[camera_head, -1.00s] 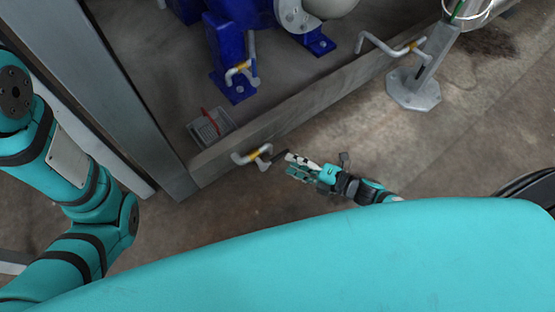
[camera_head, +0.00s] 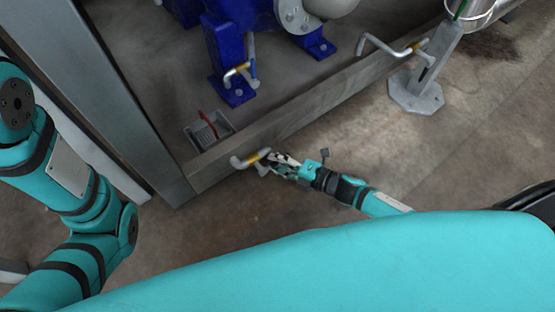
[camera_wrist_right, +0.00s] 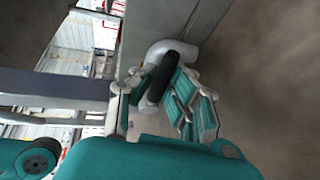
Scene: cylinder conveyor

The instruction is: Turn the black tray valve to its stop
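The tray valve is on a pale bent pipe (camera_head: 240,161) with a yellow band, at the lower front of the metal frame in the head view. Its black handle (camera_wrist_right: 160,77) shows in the right wrist view, beside a pale pipe elbow. My right gripper (camera_head: 277,162) is at the valve and hides the handle in the head view. In the wrist view the right gripper (camera_wrist_right: 158,104) has its fingers apart, with the handle between them. I cannot tell whether a finger touches it. My left arm is at the left of the head view, its gripper out of view.
The frame's metal edge (camera_head: 300,112) runs just behind the valve. Blue pump supports (camera_head: 224,62) and a small box (camera_head: 209,130) with a red item are behind it. A grey post foot (camera_head: 416,94) stands at right. The floor in front is clear.

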